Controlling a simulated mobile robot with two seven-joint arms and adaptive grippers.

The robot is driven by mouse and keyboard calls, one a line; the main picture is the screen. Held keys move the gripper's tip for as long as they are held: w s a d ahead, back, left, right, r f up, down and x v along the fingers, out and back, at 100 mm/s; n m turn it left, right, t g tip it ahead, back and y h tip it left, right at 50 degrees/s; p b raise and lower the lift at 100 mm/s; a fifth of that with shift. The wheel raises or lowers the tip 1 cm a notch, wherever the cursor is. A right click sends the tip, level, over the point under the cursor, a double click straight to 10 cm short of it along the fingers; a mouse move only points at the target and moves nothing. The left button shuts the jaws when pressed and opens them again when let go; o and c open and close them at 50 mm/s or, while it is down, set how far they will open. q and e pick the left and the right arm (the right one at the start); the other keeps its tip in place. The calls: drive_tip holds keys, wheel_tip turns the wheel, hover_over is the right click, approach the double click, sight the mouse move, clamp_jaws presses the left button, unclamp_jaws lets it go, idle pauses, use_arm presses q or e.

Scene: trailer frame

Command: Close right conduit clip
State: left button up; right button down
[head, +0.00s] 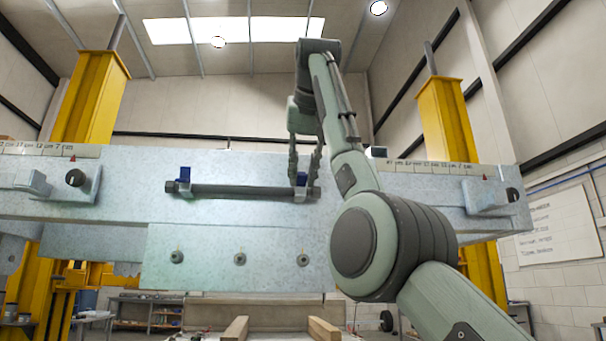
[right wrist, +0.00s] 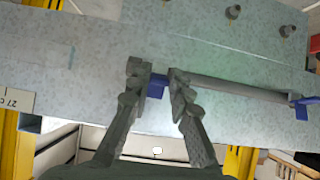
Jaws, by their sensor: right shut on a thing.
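A dark grey conduit (head: 240,190) lies level along the front face of the pale grey beam. The right conduit clip (head: 301,194) is blue and sits near the conduit's right end, partly hidden by my fingers. My right gripper (head: 304,178) reaches it from above. In the right wrist view, the fingers of my right gripper (right wrist: 155,76) stand either side of the blue right clip (right wrist: 157,87), shut on it. The left conduit clip (head: 185,175) is blue, with a part standing above the conduit; it also shows in the right wrist view (right wrist: 302,108). My left gripper is not in view.
The beam (head: 130,205) spans the view between yellow posts (head: 92,95). Below the conduit, several bolts stick out of a plate (head: 205,275). Brackets (head: 490,197) project near the beam's ends. Wooden blocks (head: 235,329) lie low in front.

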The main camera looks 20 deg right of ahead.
drive_tip(key=shift+r, duration=0.2)
idle(0.6)
drive_tip(key=c, duration=1.4)
unclamp_jaws()
drive_tip(key=shift+f+g, duration=0.1)
drive_tip(key=shift+g, duration=0.2)
drive_tip(key=shift+s+a+r, duration=0.15)
drive_tip(key=shift+s+r, duration=0.25)
drive_tip(key=shift+s, duration=0.1)
drive_tip(key=s+a, duration=0.3)
drive_tip(key=s, duration=0.8)
drive_tip(key=shift+s, duration=0.2)
drive_tip(key=shift+a, duration=0.1)
